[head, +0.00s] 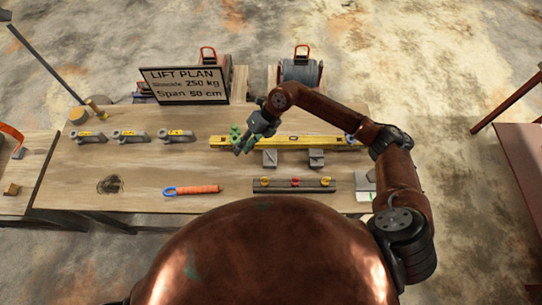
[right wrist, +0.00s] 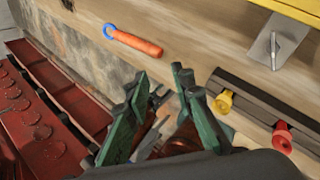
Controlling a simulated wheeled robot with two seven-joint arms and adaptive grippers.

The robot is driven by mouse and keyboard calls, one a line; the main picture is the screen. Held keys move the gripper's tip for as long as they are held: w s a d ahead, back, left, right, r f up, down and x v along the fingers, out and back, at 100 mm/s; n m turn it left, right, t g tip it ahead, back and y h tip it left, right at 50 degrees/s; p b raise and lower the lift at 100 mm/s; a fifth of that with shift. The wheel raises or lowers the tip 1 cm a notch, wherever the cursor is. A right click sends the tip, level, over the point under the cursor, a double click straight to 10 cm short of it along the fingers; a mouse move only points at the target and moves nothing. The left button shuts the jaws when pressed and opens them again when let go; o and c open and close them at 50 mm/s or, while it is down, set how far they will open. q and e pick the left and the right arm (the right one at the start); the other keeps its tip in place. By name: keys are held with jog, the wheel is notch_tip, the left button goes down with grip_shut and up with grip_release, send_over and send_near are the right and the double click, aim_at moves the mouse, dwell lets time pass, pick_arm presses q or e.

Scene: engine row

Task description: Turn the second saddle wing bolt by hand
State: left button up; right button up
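My right gripper (head: 242,142), with green fingers, hangs over the table by the left end of the yellow beam (head: 330,143). In the right wrist view its fingers (right wrist: 160,76) are apart, with nothing between them. Two grey saddles sit at the beam's near edge: a left one (head: 270,158) and a right one (head: 316,158). One grey saddle also shows at the top right of the right wrist view (right wrist: 272,46), with a thin upright piece on it, apart from the fingers. I cannot tell a wing bolt clearly. My left gripper is not in view.
A dark rail (head: 328,185) with yellow and red knobs lies near the front of the table. An orange-handled tool (head: 200,189) lies left of it. Several grey shackles (head: 130,137) stand at the left. A lift plan sign (head: 185,85) and winches stand behind.

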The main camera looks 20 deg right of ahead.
aim_at(272, 159)
jog(key=d+f+h, duration=0.2)
jog(key=d, duration=0.1)
jog(key=d+f+h, duration=0.2)
jog(key=d, duration=0.2)
jog(key=d+f+t+h, duration=0.1)
jog(key=d+f+h, duration=0.1)
jog(key=d, duration=0.1)
jog(key=shift+d+h, duration=0.3)
jog(key=shift+h, duration=0.1)
jog(key=shift+d+f+p, duration=0.15)
jog(key=shift+f+p, duration=0.15)
jog(key=shift+f, duration=0.05)
jog(key=shift+f+p, duration=0.7)
jog(key=shift+f, duration=2.75)
grip_shut()
